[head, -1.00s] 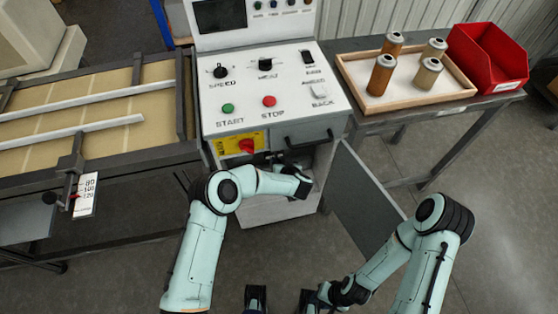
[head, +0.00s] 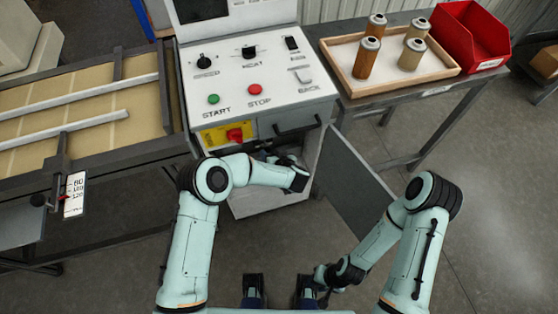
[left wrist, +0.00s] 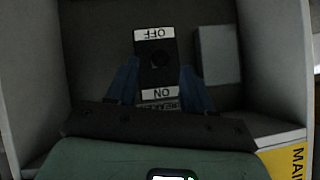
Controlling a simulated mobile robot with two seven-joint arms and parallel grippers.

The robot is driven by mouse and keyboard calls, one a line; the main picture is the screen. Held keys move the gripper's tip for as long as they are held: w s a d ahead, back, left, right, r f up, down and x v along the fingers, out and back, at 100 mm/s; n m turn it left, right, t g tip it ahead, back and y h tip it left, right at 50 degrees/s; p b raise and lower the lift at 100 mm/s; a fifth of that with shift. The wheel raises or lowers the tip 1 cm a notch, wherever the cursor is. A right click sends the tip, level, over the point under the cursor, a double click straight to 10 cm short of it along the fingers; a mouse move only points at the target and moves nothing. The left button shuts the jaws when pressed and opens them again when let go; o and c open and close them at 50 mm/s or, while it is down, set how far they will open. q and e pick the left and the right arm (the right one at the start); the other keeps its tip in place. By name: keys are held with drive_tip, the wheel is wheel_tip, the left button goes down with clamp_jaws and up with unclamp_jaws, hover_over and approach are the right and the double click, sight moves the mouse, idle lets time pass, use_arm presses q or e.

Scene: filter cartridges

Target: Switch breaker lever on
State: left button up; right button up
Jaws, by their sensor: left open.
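The breaker (left wrist: 156,60) is a dark block inside the open cabinet in the left wrist view. A white OFF label (left wrist: 154,34) is at its top and a white ON label (left wrist: 162,94) at its bottom, both upside down in the picture. Its dark lever is hard to tell from the block, so its position is unclear. My left gripper (left wrist: 159,78) is open, its two blue fingers on either side of the breaker's lower part. Contact cannot be told. In the head view the left hand is mostly hidden at the cabinet opening. My right gripper (head: 322,286) is low, away from the cabinet.
The cabinet's grey door (head: 352,185) stands open to the right. A control panel (head: 235,130) with a red switch (head: 235,135) overhangs the opening. A conveyor (head: 80,130) is at left. A wooden tray (head: 400,89) with several cartridges and a red bin (head: 467,45) stand at right.

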use_arm(q)
drive_tip(key=v, duration=0.9)
drive_tip(key=shift+s, duration=0.15)
drive_tip(key=shift+r, duration=0.1)
